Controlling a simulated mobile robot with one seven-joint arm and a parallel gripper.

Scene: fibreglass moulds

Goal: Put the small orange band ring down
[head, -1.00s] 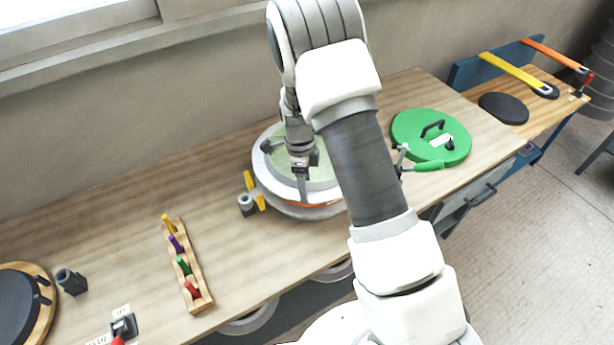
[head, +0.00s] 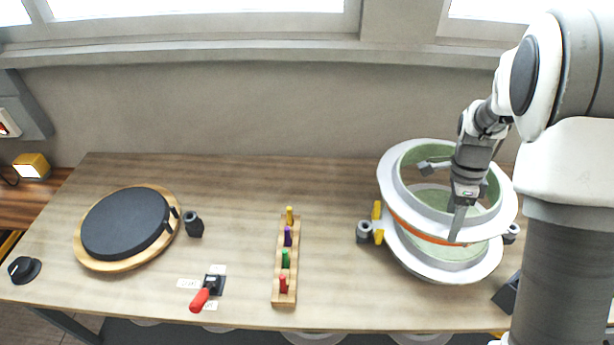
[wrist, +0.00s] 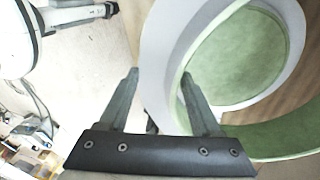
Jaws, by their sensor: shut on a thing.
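The small orange band ring (head: 389,188) is a white-flanged ring, pale green inside, with an orange band under its rim. In the head view it is tilted above a lower white-flanged mould part (head: 412,262) with a green inside; whether they touch at the front is unclear. My gripper (head: 458,222) is shut on the ring's near-right rim, fingers pointing down. In the wrist view, the ring's white flange (wrist: 160,45) runs between the fingers of my gripper (wrist: 158,78), with its green inside to the right. The contact is partly hidden.
Dark posts (head: 363,232) and a yellow clip (head: 377,212) stand beside the lower part. A wooden rack (head: 293,240) of coloured pegs stands left of it. Farther left are a dark disc (head: 125,222) on a round board and a red-handled clamp (head: 201,299).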

